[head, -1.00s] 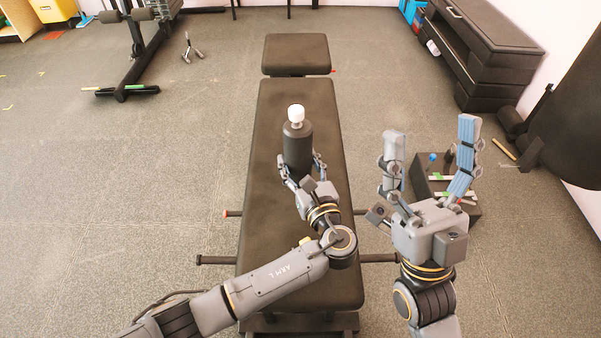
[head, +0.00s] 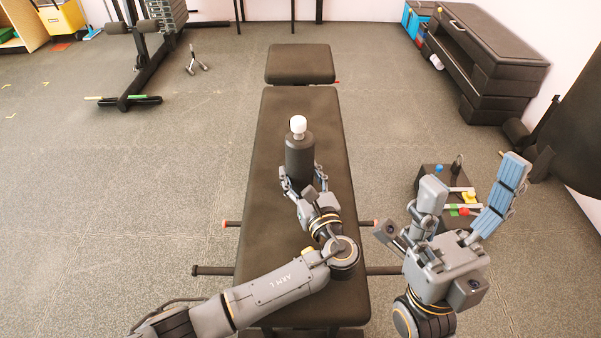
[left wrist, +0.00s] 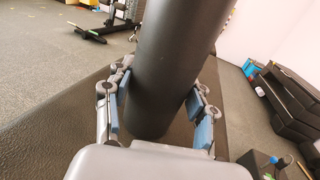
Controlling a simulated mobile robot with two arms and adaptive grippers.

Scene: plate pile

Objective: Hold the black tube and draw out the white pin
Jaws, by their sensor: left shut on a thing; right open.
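The black tube (head: 299,158) stands upright on the dark padded bench (head: 272,215). The white pin (head: 298,126) sticks out of its top, with its round white head showing; the rest of it is hidden inside the tube. My left gripper (head: 304,183) is shut around the lower part of the tube. In the left wrist view the tube (left wrist: 172,65) stands between the two blue-padded fingers (left wrist: 158,120). My right gripper (head: 473,192) is open and empty, fingers pointing up, to the right of the bench and well apart from the pin.
A low dark box (head: 430,182) with small coloured items stands on the floor behind my right gripper. A dark cabinet (head: 490,55) is at the back right, and gym equipment (head: 140,60) at the back left. The bench behind the tube is clear.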

